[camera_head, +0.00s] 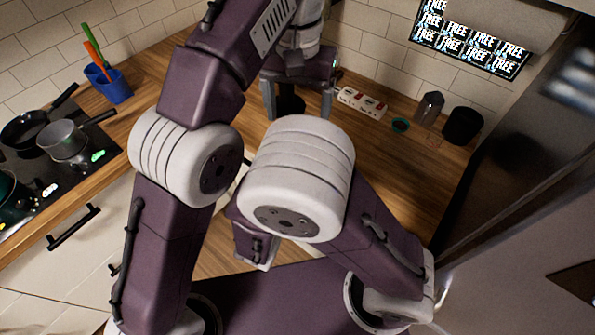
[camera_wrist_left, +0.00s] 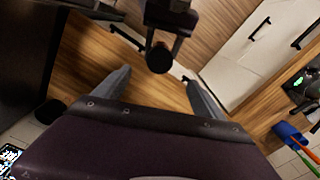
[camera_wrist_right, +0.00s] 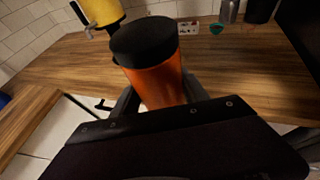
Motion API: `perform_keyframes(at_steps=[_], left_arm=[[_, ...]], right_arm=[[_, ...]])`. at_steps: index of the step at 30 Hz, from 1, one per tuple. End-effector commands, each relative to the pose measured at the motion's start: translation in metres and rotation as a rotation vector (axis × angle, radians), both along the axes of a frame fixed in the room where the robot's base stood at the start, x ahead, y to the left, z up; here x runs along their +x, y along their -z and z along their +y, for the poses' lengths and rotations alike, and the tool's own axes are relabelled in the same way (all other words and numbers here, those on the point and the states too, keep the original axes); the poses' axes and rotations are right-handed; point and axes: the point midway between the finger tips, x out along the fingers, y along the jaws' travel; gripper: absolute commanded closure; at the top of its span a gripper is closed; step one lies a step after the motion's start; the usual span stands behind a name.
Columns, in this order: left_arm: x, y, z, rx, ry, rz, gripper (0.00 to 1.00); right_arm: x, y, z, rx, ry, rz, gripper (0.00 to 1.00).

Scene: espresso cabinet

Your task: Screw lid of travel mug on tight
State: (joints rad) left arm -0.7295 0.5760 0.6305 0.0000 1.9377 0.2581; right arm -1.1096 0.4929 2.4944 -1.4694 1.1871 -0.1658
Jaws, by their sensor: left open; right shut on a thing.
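An orange travel mug (camera_wrist_right: 158,85) with a black lid (camera_wrist_right: 145,38) stands upright in the right wrist view. My right gripper (camera_wrist_right: 162,92) is shut on the mug's body below the lid. The lid sits on top of the mug; how tight it is cannot be seen. In the head view my left gripper (camera_head: 297,112) points down with its fingers apart. A dark round top (camera_head: 290,106), seemingly the lid, shows between them. In the left wrist view my left gripper (camera_wrist_left: 157,78) is open and empty, with the dark lid (camera_wrist_left: 158,60) ahead between the fingertips. My arms hide the mug's body in the head view.
A wooden counter (camera_head: 400,165) lies below. A red-and-white socket strip (camera_head: 362,102), a small teal bowl (camera_head: 400,125), a grey container (camera_head: 429,108) and a black canister (camera_head: 463,126) stand at the back right. A blue utensil cup (camera_head: 112,86) and pans (camera_head: 66,140) are left.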

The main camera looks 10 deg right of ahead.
Motion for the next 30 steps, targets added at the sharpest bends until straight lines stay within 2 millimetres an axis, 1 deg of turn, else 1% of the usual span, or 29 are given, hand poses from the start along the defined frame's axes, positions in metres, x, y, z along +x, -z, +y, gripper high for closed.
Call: perform_keyframes(at_steps=[7,11,14,15,17,18,20,21,23,25,27,29,30], left_arm=[[0.001,0.001,0.001,0.0,-0.003,0.0,0.2],[0.015,0.015,0.014,-0.004,-0.035,-0.001,0.2],[0.033,0.04,0.039,-0.011,-0.088,-0.006,0.2],[0.04,0.052,0.052,-0.016,-0.112,-0.01,0.2],[0.046,0.071,0.072,-0.023,-0.148,-0.017,0.2],[0.048,0.084,0.086,-0.027,-0.171,-0.02,0.2],[0.049,0.104,0.108,-0.032,-0.208,-0.027,0.2],[0.047,0.118,0.123,-0.035,-0.232,-0.032,0.2],[0.041,0.138,0.145,-0.039,-0.27,-0.04,0.2],[0.029,0.161,0.172,-0.043,-0.313,-0.05,0.2],[0.012,0.184,0.196,-0.045,-0.355,-0.059,0.2],[-0.005,0.201,0.215,-0.046,-0.39,-0.069,0.2],[-0.017,0.211,0.225,-0.047,-0.41,-0.074,0.2]], right_arm=[[0.0,0.0,0.0,0.0,0.0,-0.001,1.0],[0.0,0.0,0.0,0.0,0.0,-0.001,1.0],[0.0,0.0,0.0,0.0,0.0,-0.001,1.0],[0.0,0.0,0.0,0.0,0.0,-0.001,1.0],[0.0,0.0,0.0,0.0,0.0,-0.001,1.0],[0.0,0.0,0.0,0.0,0.0,-0.001,1.0],[0.0,0.0,0.0,0.0,0.0,-0.001,1.0],[0.0,0.0,0.0,0.0,0.0,-0.001,1.0],[0.0,0.0,0.0,0.0,0.0,-0.001,1.0],[0.0,0.0,0.0,0.0,0.0,-0.001,1.0],[0.0,0.0,0.0,0.0,0.0,-0.001,1.0],[0.0,0.0,0.0,0.0,0.0,-0.001,1.0],[0.0,0.0,0.0,0.0,0.0,-0.001,1.0]])
